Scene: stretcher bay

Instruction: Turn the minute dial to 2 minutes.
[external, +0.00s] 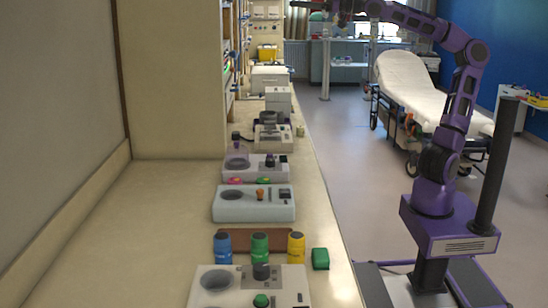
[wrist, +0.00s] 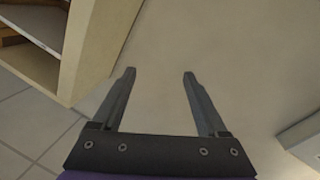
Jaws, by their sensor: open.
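Several pale devices with knobs stand in a row on the counter in the external view; I cannot tell which one carries the minute dial. The front device (external: 235,299) has a dark knob (external: 261,271) and a green knob (external: 261,300). The device behind it (external: 253,212) has an orange knob (external: 260,194). A further device (external: 254,174) has a small dark knob. No dial marks are readable. My gripper (wrist: 159,72) is open and empty in the wrist view, over a plain beige surface, with no dial between its fingers. In the external view my arm reaches left along the top edge.
Blue (external: 223,249), green (external: 260,248) and yellow (external: 296,248) containers and a green block (external: 320,259) stand behind the front device. The counter's left side is bare. A stretcher (external: 412,80) stands at the right back. A shelf unit (wrist: 50,45) shows in the wrist view.

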